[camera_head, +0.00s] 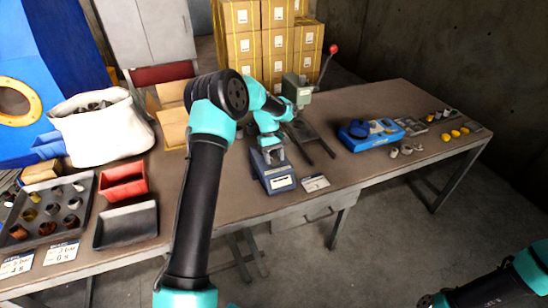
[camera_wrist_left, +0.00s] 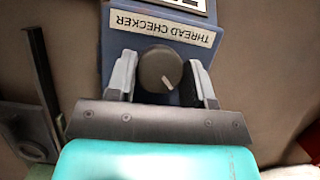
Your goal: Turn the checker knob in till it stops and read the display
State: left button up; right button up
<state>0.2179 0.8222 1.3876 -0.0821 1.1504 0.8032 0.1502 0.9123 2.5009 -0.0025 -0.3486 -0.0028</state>
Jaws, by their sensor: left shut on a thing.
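The thread checker (camera_head: 277,178) is a blue box near the front edge of the bench in the head view. In the left wrist view its blue body (camera_wrist_left: 118,45) carries an upside-down THREAD CHECKER label (camera_wrist_left: 160,27). Its dark round knob (camera_wrist_left: 160,69) has a pale pointer line toward the lower right. My left gripper (camera_wrist_left: 163,82) has one finger on each side of the knob and is shut on it. The display (camera_wrist_left: 187,4) is cut off at the top of the wrist view, and I cannot read it. Only part of my right arm shows, lower right in the head view.
A hand press with a red-knobbed lever (camera_head: 333,49) stands behind the checker. A small card (camera_head: 315,183) lies to its right. A blue case (camera_head: 356,138) and small parts lie farther right. A red bin (camera_head: 123,181), a black tray (camera_head: 126,224) and a sorting tray stand left.

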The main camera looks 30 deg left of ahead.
pick_arm(q)
jog(key=shift+m, duration=0.4)
jog(key=m+y, duration=0.1)
jog(key=m, duration=0.2)
jog(key=shift+g, duration=0.4)
jog(key=shift+w+d+m+g+y, duration=0.15)
jog(key=shift+m+y, duration=0.35)
jog(key=shift+m, duration=0.7)
jog(key=shift+s+a+m+g+y, duration=0.1)
jog(key=shift+m+g+y, duration=0.3)
jog(key=shift+m, duration=0.8)
jog(key=o, duration=0.9)
jog(key=v, duration=1.7)
jog(key=shift+d+r, duration=0.15)
jog(key=shift+r, duration=0.15)
jog(key=shift+f, duration=0.1)
